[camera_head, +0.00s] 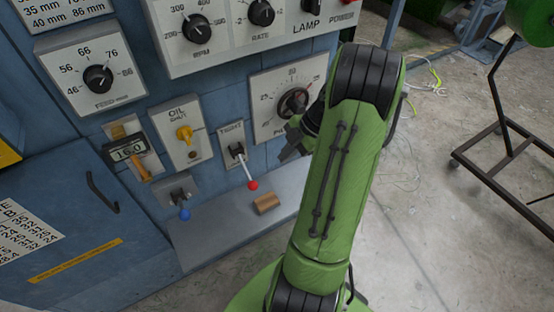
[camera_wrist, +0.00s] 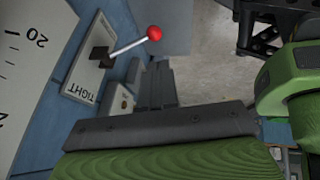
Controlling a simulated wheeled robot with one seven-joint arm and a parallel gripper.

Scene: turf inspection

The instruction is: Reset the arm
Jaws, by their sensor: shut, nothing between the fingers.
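My green arm rises from the bottom of the head view, bends at a black joint near the top, and its far end lies behind the upper link. My gripper (camera_head: 291,150) shows partly there, in front of the panel just below the large dial (camera_head: 293,103). In the wrist view my gripper (camera_wrist: 157,82) has its dark fingers together with nothing between them. The lever marked TIGHT, with a red ball (camera_head: 253,185), is left of and below the gripper in the head view. In the wrist view its red ball (camera_wrist: 154,33) is above the fingers, apart from them.
A small brown block (camera_head: 265,204) lies on the grey ledge (camera_head: 222,231). A dark wheeled stand (camera_head: 497,165) is at right; concrete floor between is mostly clear.

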